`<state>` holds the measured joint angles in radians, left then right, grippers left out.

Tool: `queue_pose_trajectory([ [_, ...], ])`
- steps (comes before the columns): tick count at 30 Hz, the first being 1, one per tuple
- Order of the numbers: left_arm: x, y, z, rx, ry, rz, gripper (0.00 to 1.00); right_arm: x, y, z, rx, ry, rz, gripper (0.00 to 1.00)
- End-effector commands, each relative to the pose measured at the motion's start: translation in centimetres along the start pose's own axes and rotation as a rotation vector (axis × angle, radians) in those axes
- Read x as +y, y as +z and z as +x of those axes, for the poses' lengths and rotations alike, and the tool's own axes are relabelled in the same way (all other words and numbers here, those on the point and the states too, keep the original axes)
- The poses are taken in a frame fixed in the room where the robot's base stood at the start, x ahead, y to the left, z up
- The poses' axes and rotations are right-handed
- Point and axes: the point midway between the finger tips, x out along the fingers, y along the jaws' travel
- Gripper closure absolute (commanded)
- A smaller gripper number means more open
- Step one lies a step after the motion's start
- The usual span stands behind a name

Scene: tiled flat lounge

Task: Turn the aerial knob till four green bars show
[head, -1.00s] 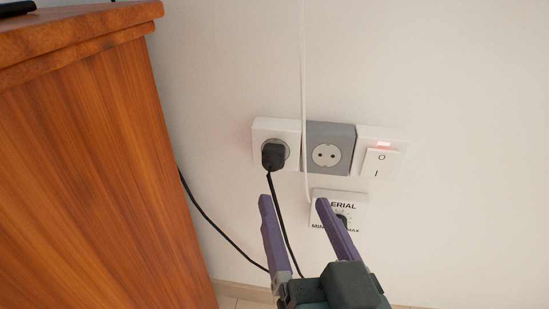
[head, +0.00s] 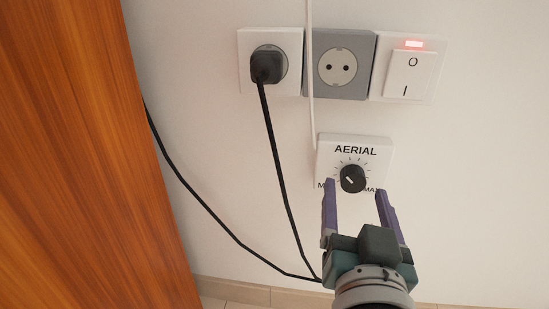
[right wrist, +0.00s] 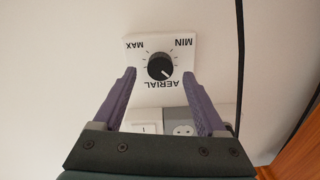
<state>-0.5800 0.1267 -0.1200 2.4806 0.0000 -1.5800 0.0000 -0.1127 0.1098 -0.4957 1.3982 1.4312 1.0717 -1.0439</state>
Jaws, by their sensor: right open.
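The aerial knob (head: 352,178) is a round black dial with a white pointer line, on a white wall plate (head: 379,149) marked AERIAL, MIN and MAX. In the head view its pointer is toward the upper left. My right gripper (head: 356,187) is open, its two purple fingers apart on either side of the knob's lower part in the picture. In the right wrist view the plate appears upside down, and the knob (right wrist: 160,67) lies between and beyond the fingertips (right wrist: 158,72); I see no contact. My left gripper is not in view. No green bars are in view.
Above the plate are a white socket with a black plug (head: 266,66), a grey empty socket (head: 338,88) and a white switch (head: 411,75) with a red light. Black cables (head: 275,150) hang at the left, near a wooden cabinet (head: 80,170). The wall at right is clear.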

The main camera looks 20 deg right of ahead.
Motion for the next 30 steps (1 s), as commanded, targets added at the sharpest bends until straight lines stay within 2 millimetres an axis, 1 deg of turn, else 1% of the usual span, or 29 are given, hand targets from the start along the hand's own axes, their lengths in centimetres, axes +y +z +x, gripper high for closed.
queue_pose_trajectory([
  [1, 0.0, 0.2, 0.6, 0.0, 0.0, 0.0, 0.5, 0.0, 0.3, 0.8, 0.003, -0.001, 0.0, 0.26],
  [3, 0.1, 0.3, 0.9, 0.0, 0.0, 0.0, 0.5, 0.0, 0.2, 1.6, 0.003, -0.001, 0.0, 0.26],
  [6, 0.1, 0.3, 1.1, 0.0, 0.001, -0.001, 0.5, 0.0, 0.1, 2.2, 0.001, 0.0, 0.0, 0.26],
  [15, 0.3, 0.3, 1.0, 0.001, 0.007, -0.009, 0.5, 0.0, 0.0, 2.4, 0.0, -0.001, 0.0, 0.27],
  [30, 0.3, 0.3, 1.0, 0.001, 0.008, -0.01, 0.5, 0.0, 0.0, 2.4, -0.001, -0.001, 0.0, 0.83],
])
